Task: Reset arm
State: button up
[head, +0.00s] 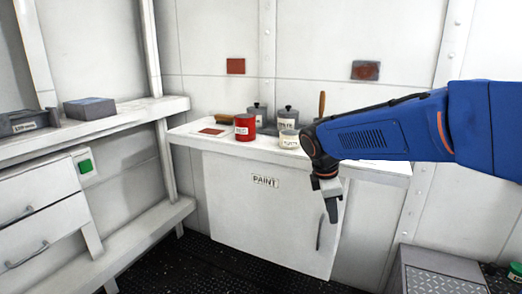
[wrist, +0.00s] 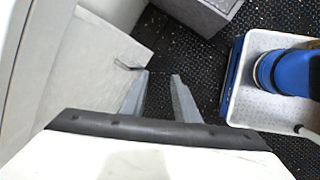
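My blue arm reaches in from the right in the head view. My gripper (head: 331,206) points down in front of the white paint cabinet (head: 235,215), beside its dark door handle (head: 319,229). In the wrist view the two grey fingers of my gripper (wrist: 160,88) stand apart with nothing between them. The floor shows past the fingertips. The cabinet door and its handle (wrist: 128,66) show to the left of the fingers in that view.
On the cabinet top stand a red can (head: 245,128), a white can (head: 289,138) and several lidded pots. A shelf with a grey box (head: 89,108) and drawers (head: 35,205) are at left. A grey metal chest (head: 440,270) stands at lower right. The dark floor is clear in front.

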jog(key=s+d+f+m+t+y, duration=0.1)
jog(key=s+d+m, duration=0.2)
jog(key=s+m, duration=0.5)
jog(key=s+d+f+m+t+y, duration=0.1)
jog(key=s+m, duration=0.8)
jog(key=s, duration=0.9)
jog(key=shift+s+d+f+t+y, duration=0.2)
jog(key=shift+d+f+t+y, duration=0.4)
jog(key=shift+d, duration=0.75)
jog(key=shift+f, duration=0.1)
